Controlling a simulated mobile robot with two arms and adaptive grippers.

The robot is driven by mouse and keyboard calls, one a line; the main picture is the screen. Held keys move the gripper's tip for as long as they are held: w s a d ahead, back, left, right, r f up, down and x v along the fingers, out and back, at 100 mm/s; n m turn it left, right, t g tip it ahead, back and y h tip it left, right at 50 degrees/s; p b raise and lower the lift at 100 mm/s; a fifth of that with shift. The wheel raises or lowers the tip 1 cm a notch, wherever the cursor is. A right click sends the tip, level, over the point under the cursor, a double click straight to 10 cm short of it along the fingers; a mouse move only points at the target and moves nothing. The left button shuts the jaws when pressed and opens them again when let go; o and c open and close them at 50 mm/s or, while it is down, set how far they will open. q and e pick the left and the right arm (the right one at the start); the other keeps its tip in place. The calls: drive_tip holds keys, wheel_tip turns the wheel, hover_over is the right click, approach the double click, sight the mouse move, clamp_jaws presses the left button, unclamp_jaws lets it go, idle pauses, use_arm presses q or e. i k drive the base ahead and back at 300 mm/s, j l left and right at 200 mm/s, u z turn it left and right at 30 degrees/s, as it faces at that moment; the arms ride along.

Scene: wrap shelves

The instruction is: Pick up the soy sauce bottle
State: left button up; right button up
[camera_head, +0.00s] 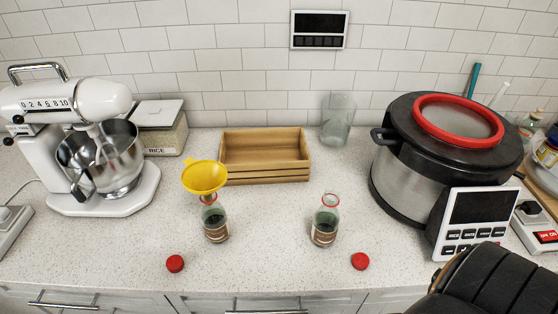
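Two small glass bottles with brown labels and dark contents stand upright on the counter. The left bottle (215,226) has a yellow funnel (204,177) in its mouth. The right bottle (325,224) is open, with a red ring at its neck. The labels are too small to read, so I cannot tell which one is soy sauce. Red caps lie on the counter in front of the left bottle (175,263) and the right bottle (360,261). Neither gripper shows; only a dark part of my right arm enters at the lower right.
A wooden crate (265,178) and a clear glass container (337,118) stand behind the bottles. A stand mixer (80,110) is at left, by a scale (165,143). A large cooker (400,174) with a control panel is at right. The counter between the bottles is clear.

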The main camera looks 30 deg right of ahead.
sight(327, 217)
drive_tip(key=l+z, duration=0.1)
drive_tip(key=z, duration=0.25)
drive_tip(key=k+l+z, duration=0.1)
drive_tip(key=z, duration=0.25)
drive_tip(key=l+z, duration=0.2)
drive_tip(key=z, duration=0.2)
